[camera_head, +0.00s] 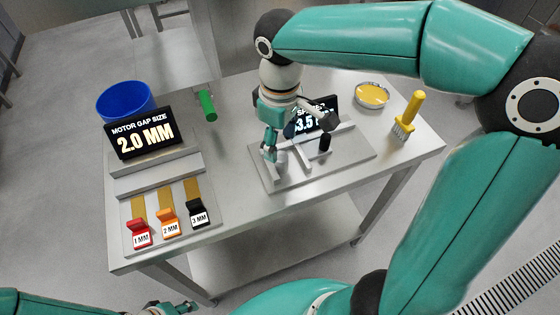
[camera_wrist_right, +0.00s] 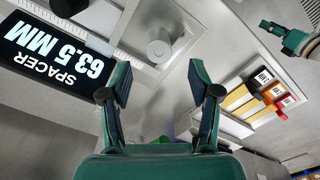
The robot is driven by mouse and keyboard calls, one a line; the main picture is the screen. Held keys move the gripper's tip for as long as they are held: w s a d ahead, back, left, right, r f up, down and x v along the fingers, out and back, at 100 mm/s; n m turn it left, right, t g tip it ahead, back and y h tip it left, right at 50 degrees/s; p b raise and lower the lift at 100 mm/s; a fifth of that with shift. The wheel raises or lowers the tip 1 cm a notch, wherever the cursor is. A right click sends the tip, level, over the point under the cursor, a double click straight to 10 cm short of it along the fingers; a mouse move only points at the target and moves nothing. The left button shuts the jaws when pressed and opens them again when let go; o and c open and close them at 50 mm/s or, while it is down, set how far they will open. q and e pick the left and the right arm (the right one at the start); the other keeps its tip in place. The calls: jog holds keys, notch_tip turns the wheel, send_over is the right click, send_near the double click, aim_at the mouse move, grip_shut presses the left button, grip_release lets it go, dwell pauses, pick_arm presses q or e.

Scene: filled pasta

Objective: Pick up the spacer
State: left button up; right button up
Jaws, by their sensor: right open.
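A short grey cylinder, which I take to be the spacer (camera_wrist_right: 159,46), stands upright on the light fixture plate (camera_head: 262,174). In the right wrist view it lies beyond and between my fingertips, apart from both. In the head view the grey cylinder (camera_head: 281,159) shows partly beside a finger. My right gripper (camera_head: 299,139) is open and empty above the plate; its spread fingers also show in the right wrist view (camera_wrist_right: 160,75). A display reading SPACER 63.5 MM (camera_wrist_right: 57,52) stands beside the plate. My left gripper (camera_head: 176,306) is at the bottom edge, its jaw state unclear.
A black cylinder (camera_head: 325,142) stands on the plate. Behind are a yellow round dish (camera_head: 371,96) and a yellow-handled brush (camera_head: 410,113). At left are red, orange and black gauges (camera_head: 168,224), a 2.0 MM display (camera_head: 141,138) and a blue bin (camera_head: 125,101). The table's front strip is clear.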

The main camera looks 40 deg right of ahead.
aim_at(281, 156)
notch_tip(281, 156, down, 5)
jog(key=shift+d+r, duration=0.1)
grip_shut()
dwell(0.4)
